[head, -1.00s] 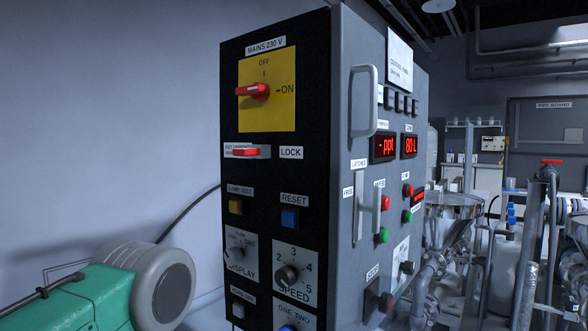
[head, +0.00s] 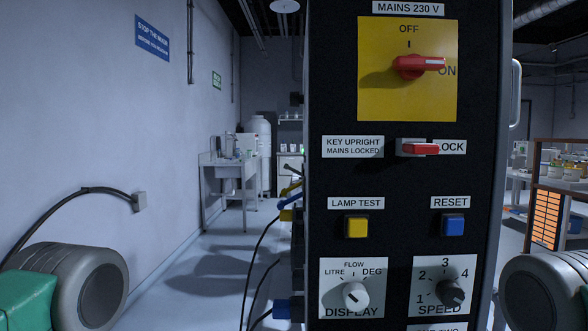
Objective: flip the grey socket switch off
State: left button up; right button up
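Neither gripper is in view.
A black control panel (head: 403,183) stands close in front, with a red mains knob (head: 418,66) turned to ON and a red lock key (head: 419,149) lying sideways. Open floor (head: 192,290) lies left of it, with loose cables (head: 262,262) beside the cabinet. A sink bench (head: 228,172) stands further back.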

aim_at(287, 167)
jog(key=i+j+z, duration=0.15)
jog(key=j, duration=0.25)
jog(key=j+z, duration=0.15)
jog(key=j, duration=0.3)
jog(key=i+j+z, duration=0.15)
jog(key=j, duration=0.3)
jog(key=j+u, duration=0.15)
jog(key=k+j+u, duration=0.15)
jog(key=j, duration=0.2)
jog(key=i+j, duration=0.55)
jog(key=j, duration=0.15)
jog(key=j+u, duration=0.05)
